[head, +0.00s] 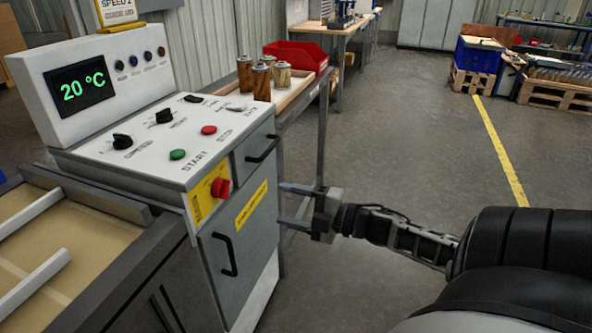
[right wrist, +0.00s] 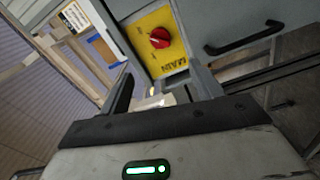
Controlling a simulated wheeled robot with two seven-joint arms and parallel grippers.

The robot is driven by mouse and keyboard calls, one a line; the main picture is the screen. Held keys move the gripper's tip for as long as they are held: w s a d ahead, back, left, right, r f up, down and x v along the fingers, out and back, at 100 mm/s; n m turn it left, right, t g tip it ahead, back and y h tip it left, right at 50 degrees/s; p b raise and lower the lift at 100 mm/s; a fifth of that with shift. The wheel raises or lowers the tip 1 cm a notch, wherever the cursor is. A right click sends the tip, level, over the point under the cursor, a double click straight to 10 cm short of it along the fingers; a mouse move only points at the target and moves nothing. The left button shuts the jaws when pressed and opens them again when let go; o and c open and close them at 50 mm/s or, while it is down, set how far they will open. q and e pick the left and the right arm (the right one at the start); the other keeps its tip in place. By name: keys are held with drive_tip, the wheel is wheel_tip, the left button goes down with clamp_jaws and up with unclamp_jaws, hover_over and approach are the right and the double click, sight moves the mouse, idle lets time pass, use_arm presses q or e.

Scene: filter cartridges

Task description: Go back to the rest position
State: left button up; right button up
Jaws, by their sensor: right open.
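My right gripper (head: 282,205) is open and empty in front of the machine's right side, its two fingers pointing left toward the grey cabinet (head: 222,262). In the right wrist view its fingers (right wrist: 163,86) are spread, with the yellow MAIN plate (right wrist: 177,62) and its red rotary switch (right wrist: 159,37) beyond them, not held. The switch also shows in the head view (head: 220,187), left of the gripper and apart from it. My left gripper is not in view.
The machine's panel (head: 150,145) has a green button, a red button and black knobs; its display (head: 80,85) reads 20 °C. Behind it, several brown cartridges (head: 262,82) and a red bin (head: 297,56) stand on a table. Floor (head: 400,130) to the right is clear.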

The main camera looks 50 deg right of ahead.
drive_tip(key=shift+s+d, duration=0.25)
drive_tip(key=shift+s, duration=0.3)
drive_tip(key=s+a+f+m+g+h, duration=0.1)
drive_tip(key=s+a+f+m+g, duration=0.1)
drive_tip(key=a+m, duration=0.4)
drive_tip(key=s+a+f+m+g+h, duration=0.1)
drive_tip(key=s+a+f+m, duration=0.4)
drive_tip(key=a, duration=0.7)
drive_tip(key=s+a+f+m+g+h, duration=0.1)
drive_tip(key=s+a+f+m, duration=0.3)
drive_tip(key=a, duration=0.5)
drive_tip(key=f+m+g, duration=0.1)
drive_tip(key=m, duration=0.1)
drive_tip(key=shift+m+g, duration=0.4)
